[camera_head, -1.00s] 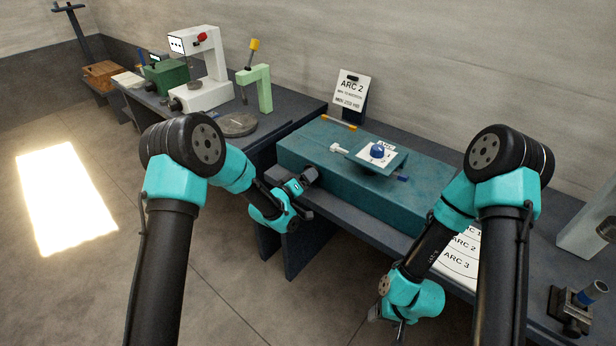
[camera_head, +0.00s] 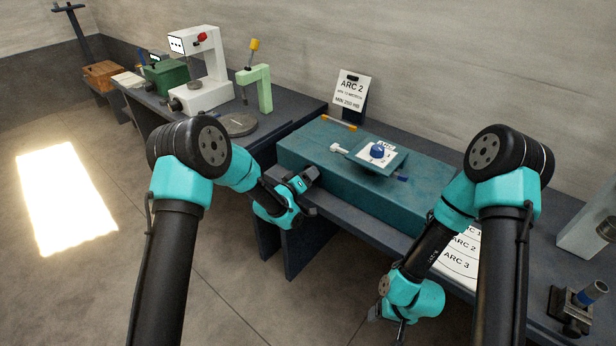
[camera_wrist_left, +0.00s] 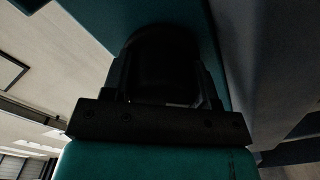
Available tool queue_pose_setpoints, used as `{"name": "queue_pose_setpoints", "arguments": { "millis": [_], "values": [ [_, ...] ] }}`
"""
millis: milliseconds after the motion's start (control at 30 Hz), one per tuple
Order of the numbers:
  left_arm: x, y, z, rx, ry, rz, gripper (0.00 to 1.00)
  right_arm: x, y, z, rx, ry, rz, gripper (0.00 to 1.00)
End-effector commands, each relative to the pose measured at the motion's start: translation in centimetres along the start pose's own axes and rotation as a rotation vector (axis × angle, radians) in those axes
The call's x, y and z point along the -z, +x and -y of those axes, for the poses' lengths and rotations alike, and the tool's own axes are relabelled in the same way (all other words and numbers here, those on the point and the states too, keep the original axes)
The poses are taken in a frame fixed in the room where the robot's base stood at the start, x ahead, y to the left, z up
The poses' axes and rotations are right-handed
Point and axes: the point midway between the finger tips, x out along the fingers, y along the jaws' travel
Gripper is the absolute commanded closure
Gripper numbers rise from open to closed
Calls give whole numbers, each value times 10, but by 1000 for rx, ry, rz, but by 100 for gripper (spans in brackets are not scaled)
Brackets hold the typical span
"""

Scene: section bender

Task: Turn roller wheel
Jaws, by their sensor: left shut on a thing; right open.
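The teal bender body (camera_head: 330,176) stands on the dark bench, with a tilted teal plate, a blue knob (camera_head: 377,151) and a small white handle (camera_head: 340,149) on top. My left gripper (camera_head: 306,178) is at its front left corner, shut on a dark rounded part that looks like the roller wheel (camera_wrist_left: 165,62). In the left wrist view this part fills the space between the fingers; it is too dark to see detail. My right gripper (camera_head: 401,333) hangs low in front of the bench, open and apart from the bender; its fingertips are hard to see.
An ARC 2 sign (camera_head: 352,91) stands behind the bender. A white arc chart (camera_head: 462,252) lies to its right, partly behind my right arm. A dark clamp-like fixture (camera_head: 574,310) is at far right. A white press (camera_head: 203,75) and green stand (camera_head: 262,88) occupy the left bench.

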Motion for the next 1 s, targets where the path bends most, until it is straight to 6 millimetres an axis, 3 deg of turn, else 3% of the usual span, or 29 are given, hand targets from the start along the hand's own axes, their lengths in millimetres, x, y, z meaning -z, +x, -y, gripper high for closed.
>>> {"name": "queue_pose_setpoints", "arguments": {
  "millis": [467, 1000],
  "values": [
    [0, 0, 0, 0, 77, 0, 70, 0, 0, 0, 0, 0, 0, 29],
    [0, 0, -2, 0, 497, 0, 70, 0, 0, 0, 0, 0, 0, 29]
  ]
}}
